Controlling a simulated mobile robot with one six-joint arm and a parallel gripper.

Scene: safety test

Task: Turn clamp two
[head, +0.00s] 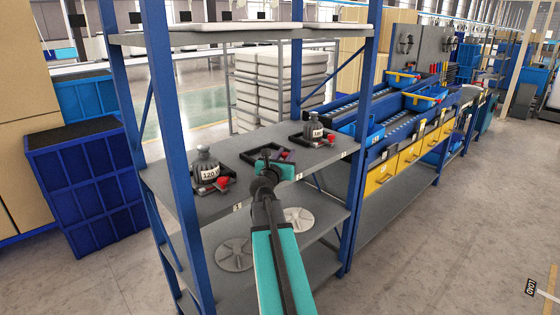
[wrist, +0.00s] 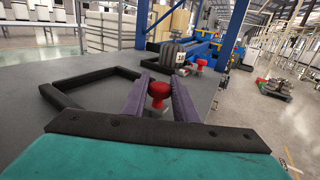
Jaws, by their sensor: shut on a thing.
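A red clamp knob (wrist: 158,90) stands on the grey shelf beside an empty black frame (wrist: 88,84). My gripper (wrist: 160,84) has one purple finger on each side of the knob and is shut on it. In the head view, my gripper (head: 272,158) reaches over the middle of the shelf, and the black frame shows behind it. A second red clamp (head: 224,183) lies beside a grey ribbed object at the left. A third red clamp (head: 330,135) is beside another ribbed object at the right. I cannot read which clamp is number two.
The ribbed objects (head: 207,166) and (head: 314,128) stand in black frames on the shelf (head: 240,140). Blue posts (head: 172,120) and an upper shelf bound the space. A lower shelf holds two round grey discs (head: 298,217). A workbench with yellow drawers (head: 382,176) adjoins at right.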

